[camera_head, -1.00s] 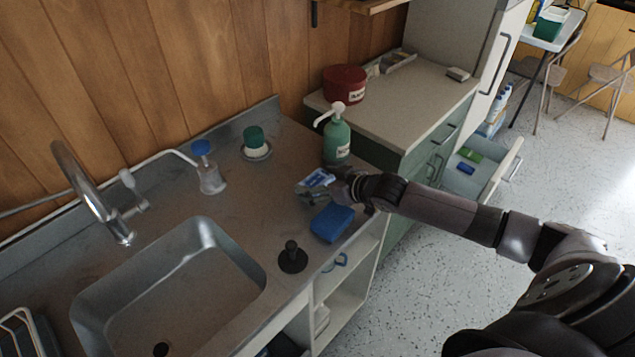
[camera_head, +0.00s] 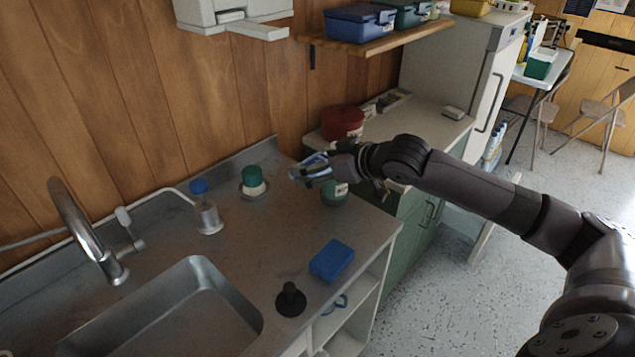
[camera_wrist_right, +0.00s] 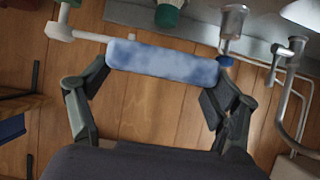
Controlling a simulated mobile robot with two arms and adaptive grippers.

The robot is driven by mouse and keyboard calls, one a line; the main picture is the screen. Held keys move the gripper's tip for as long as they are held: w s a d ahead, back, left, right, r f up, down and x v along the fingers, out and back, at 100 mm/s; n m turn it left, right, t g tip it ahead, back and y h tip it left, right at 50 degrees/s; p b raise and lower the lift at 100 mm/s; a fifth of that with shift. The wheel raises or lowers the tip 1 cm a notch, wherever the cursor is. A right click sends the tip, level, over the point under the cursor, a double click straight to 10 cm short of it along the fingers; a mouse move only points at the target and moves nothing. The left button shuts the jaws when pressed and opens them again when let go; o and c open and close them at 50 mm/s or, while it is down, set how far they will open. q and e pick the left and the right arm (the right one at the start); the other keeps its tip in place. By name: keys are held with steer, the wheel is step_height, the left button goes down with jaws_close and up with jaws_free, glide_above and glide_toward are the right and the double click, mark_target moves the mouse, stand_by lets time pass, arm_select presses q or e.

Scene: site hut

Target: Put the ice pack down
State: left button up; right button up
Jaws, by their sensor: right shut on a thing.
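The ice pack (camera_wrist_right: 165,62) is a pale blue mottled slab. My right gripper (camera_head: 326,166) is shut on it; in the right wrist view the pack spans between the two fingers, gripped at its ends. In the head view the pack (camera_head: 308,170) appears raised above the far part of the steel counter (camera_head: 235,240), in front of the green pump bottle (camera_head: 334,194), which is mostly hidden by the gripper. My left gripper is not in view.
A blue block (camera_head: 332,260) and a black plunger-like object (camera_head: 290,300) stand near the counter's front edge. A green-lidded jar (camera_head: 252,178) and a blue-topped bottle (camera_head: 207,212) stand near the wall. The sink (camera_head: 170,310) is at left. Bare counter lies between.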

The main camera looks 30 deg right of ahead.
steer(key=shift+r, duration=1.25)
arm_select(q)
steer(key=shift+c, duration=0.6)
arm_select(e)
steer(key=s+a+r+m+h, duration=0.3)
steer(key=s+a+r+h, duration=0.1)
steer(key=s+a, duration=0.4)
steer(key=shift+a+r+m+t, duration=0.3)
steer(key=shift+a+r+m, duration=0.15)
steer(key=shift+a, duration=0.8)
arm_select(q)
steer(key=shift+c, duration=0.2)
